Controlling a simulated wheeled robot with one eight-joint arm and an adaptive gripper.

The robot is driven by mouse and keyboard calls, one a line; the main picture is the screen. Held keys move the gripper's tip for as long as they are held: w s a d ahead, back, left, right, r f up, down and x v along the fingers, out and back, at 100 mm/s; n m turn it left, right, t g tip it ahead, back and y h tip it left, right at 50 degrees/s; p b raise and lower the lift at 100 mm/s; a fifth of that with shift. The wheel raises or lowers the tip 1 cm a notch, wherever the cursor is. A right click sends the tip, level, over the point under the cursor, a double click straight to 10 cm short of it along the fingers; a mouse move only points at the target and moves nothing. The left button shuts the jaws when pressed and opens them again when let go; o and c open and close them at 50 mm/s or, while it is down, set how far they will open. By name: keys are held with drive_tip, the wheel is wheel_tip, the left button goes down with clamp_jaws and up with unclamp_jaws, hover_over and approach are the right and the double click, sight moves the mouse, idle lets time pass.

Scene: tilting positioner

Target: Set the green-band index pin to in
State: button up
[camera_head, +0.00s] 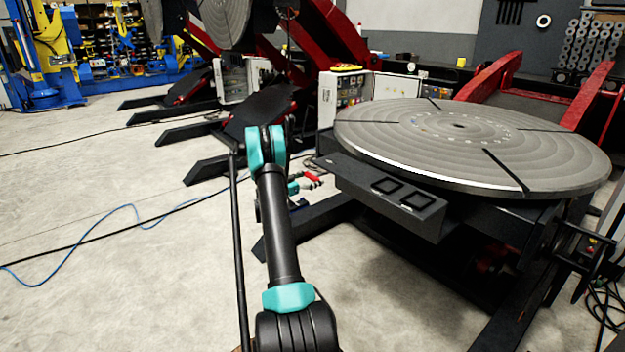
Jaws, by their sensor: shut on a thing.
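I cannot make out the green-band index pin or any green band in the head view. The tilting positioner's round grey table (470,140) lies nearly flat at the right. A black box (385,198) with two rectangular recesses is fixed below its near left edge. My arm rises from the bottom centre to a teal elbow left of the box, and its far part drops behind the forearm. A small teal part shows just right of the forearm. My gripper cannot be made out, so its hold on anything is hidden.
A small red object (313,179) shows between my arm and the box. A control cabinet (342,96) stands behind the table. Dark frame legs (330,222) reach across the floor. A blue cable (130,210) lies on open concrete at the left. Other red positioners stand behind.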

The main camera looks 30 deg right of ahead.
sight(320, 175)
drive_tip(key=d, duration=0.4)
drive_tip(key=shift+w, duration=0.15)
drive_tip(key=o, duration=1.6)
drive_tip(key=shift+d, duration=0.1)
drive_tip(key=shift+c, duration=0.2)
drive_tip(key=a, duration=1.2)
drive_tip(key=shift+s, duration=0.45)
